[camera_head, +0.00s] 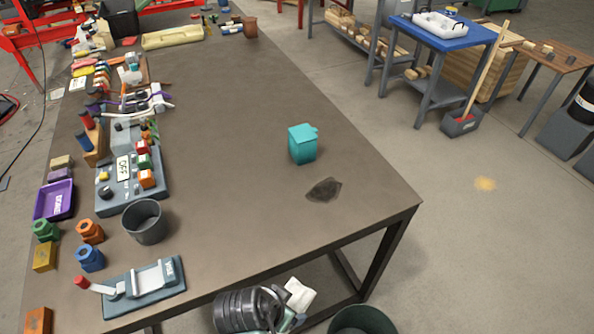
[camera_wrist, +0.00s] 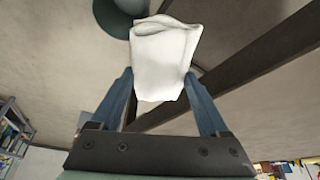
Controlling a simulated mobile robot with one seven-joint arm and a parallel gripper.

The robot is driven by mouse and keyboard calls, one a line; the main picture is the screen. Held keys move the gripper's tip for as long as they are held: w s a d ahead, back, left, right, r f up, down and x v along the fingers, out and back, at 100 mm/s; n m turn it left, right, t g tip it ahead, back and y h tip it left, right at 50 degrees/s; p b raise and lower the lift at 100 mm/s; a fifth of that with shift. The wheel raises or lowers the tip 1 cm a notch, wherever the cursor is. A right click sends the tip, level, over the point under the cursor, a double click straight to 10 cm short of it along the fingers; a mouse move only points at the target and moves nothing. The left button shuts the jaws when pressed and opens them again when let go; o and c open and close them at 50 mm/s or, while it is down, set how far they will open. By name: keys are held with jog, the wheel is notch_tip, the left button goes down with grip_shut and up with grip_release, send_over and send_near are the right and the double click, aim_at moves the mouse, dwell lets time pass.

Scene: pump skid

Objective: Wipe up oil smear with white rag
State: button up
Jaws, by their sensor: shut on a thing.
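The oil smear (camera_head: 324,190) is a dark patch on the brown table top (camera_head: 230,110), near its right front corner. The white rag (camera_head: 299,295) shows in the head view below the table's front edge, at my gripper (camera_head: 277,312). In the wrist view the white rag (camera_wrist: 165,60) is folded and held between the two blue fingers of my gripper (camera_wrist: 160,88). My gripper is shut on it, apart from the smear and lower in the picture. The table edge hides nothing of the smear.
A teal lidded container (camera_head: 303,145) stands just behind the smear. A grey cup (camera_head: 145,222), a toggle clamp (camera_head: 143,287) and a control box (camera_head: 130,168) stand at the left. A dark green bin (camera_head: 361,321) is on the floor in front. The table's middle is clear.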

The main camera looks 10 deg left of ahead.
jog(key=s+d+f+n+y, duration=0.1)
jog(key=s+d+f+n, duration=0.1)
jog(key=f, duration=0.3)
jog(key=s+d+f+n+y, duration=0.1)
jog(key=s+d+f+n, duration=0.2)
jog(key=f, duration=0.3)
jog(key=shift+d, duration=0.8)
